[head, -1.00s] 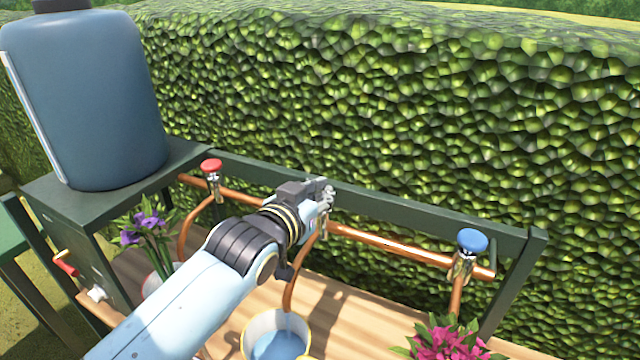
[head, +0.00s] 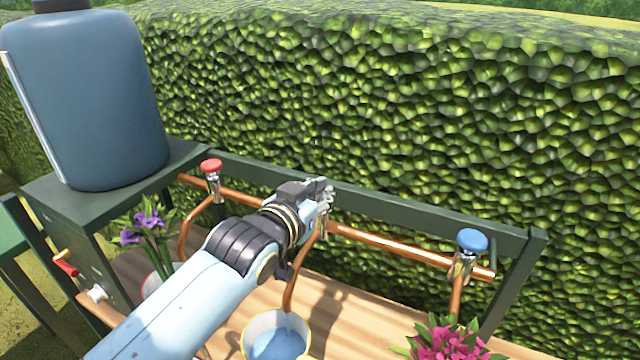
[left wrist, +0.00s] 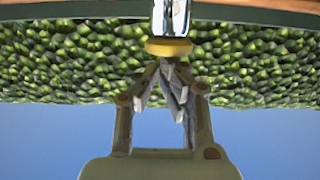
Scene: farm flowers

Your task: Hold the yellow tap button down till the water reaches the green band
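The yellow tap button (left wrist: 169,47) shows in the left wrist view under its chrome tap body (left wrist: 171,18). My left gripper (left wrist: 165,65) has its fingertips together, right at the button's face, and they appear to touch it. How far the button is pressed I cannot tell. In the head view my left gripper (head: 322,190) is over the middle tap and hides its button. A bucket (head: 248,335) with blue water (head: 278,346) stands below that tap, cut off by the bottom edge. I cannot make out a green band. My right gripper is out of view.
A copper pipe (head: 375,240) carries a red-button tap (head: 211,166) at left and a blue-button tap (head: 472,240) at right. A large blue tank (head: 90,100) stands at left. Purple flowers (head: 148,222) and pink flowers (head: 450,342) flank the bucket. A hedge (head: 400,120) rises behind.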

